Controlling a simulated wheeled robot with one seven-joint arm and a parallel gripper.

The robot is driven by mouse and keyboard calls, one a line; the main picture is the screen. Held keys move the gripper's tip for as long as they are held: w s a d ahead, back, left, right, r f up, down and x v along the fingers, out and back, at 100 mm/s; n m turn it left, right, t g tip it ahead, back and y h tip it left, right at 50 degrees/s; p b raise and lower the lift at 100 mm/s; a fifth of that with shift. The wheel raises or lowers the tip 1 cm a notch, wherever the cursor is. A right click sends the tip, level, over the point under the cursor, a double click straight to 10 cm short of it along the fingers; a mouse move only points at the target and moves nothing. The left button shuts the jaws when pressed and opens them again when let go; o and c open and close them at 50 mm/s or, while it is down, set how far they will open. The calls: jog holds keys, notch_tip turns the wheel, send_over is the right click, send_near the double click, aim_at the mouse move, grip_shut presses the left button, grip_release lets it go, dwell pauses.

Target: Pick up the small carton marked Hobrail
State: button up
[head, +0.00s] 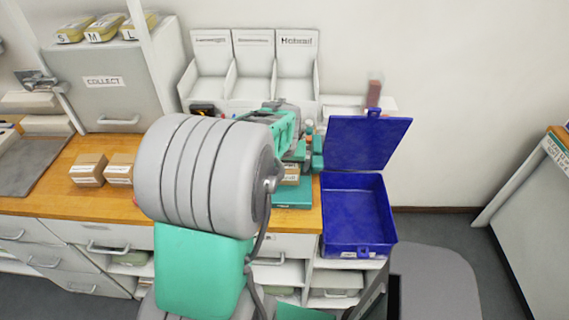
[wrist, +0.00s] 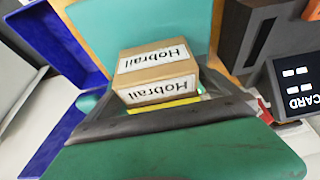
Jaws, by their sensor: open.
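The small carton marked Hobrail (wrist: 155,62) is brown cardboard with white labels on two faces. In the wrist view it sits in front of my open gripper (wrist: 160,98), whose dark fingers reach toward either side of its near end. I cannot tell whether they touch it. In the head view part of a carton (head: 291,176) shows on a teal board (head: 292,197), right of my arm. My arm hides much of that area, and the fingertips are not clear there.
An open blue box (head: 357,247) with a raised lid stands right of the board. Two more cartons (head: 87,170) (head: 120,169) sit on the wooden bench at left, labels unreadable. A dark device marked CARD (wrist: 296,80) is close on the right. White bins (head: 253,88) stand behind.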

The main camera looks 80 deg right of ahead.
jog(key=shift+d+f, duration=0.25)
jog(key=shift+f, duration=0.3)
jog(key=shift+c, duration=0.3)
jog(key=c, duration=1.4)
jog(key=shift+r, duration=0.2)
jog(key=shift+c, duration=1.2)
